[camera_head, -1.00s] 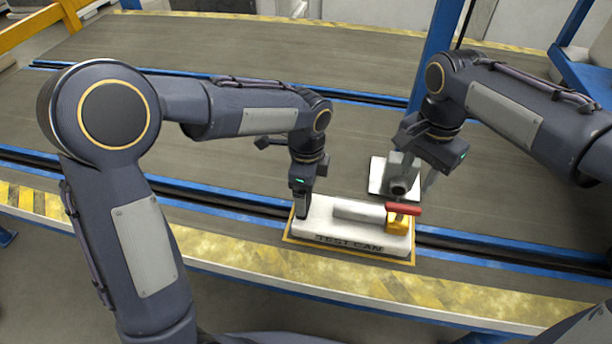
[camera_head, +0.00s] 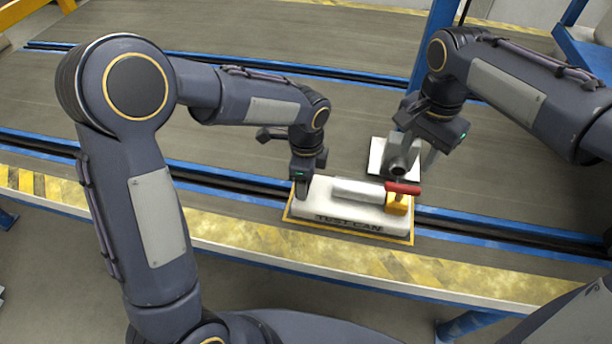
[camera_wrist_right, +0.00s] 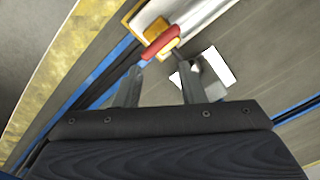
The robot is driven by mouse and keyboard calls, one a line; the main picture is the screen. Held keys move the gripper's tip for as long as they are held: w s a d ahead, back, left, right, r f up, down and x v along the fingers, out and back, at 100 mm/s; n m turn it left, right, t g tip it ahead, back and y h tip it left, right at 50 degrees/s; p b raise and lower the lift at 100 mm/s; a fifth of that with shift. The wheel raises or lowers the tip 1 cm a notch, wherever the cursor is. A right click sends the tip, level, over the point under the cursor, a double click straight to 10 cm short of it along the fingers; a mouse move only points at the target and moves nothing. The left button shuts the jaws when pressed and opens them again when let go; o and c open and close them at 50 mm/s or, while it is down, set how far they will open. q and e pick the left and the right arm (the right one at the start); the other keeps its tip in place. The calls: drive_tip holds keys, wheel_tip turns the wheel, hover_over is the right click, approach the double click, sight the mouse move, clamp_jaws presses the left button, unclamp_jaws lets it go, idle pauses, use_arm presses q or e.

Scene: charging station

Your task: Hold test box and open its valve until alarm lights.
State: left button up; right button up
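A grey device (camera_head: 404,150) on a white plate (camera_head: 378,158) is behind the box, partly hidden by the right gripper.
A blue rail (camera_head: 500,240) and a yellow striped edge (camera_head: 270,238) run along the near side of the belt. A blue post (camera_head: 432,45) stands behind my right arm.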

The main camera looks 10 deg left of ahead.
drive_tip(key=shift+o, duration=0.2)
drive_tip(key=m+y, duration=0.4)
drive_tip(key=m, duration=0.7)
approach(404, 186)
drive_tip(key=shift+y, duration=0.3)
drive_tip(key=x, duration=0.8)
drive_tip(key=shift+d+f, duration=0.1)
drive_tip(key=shift+f, duration=0.25)
drive_tip(key=shift+c, duration=0.2)
clamp_jaws()
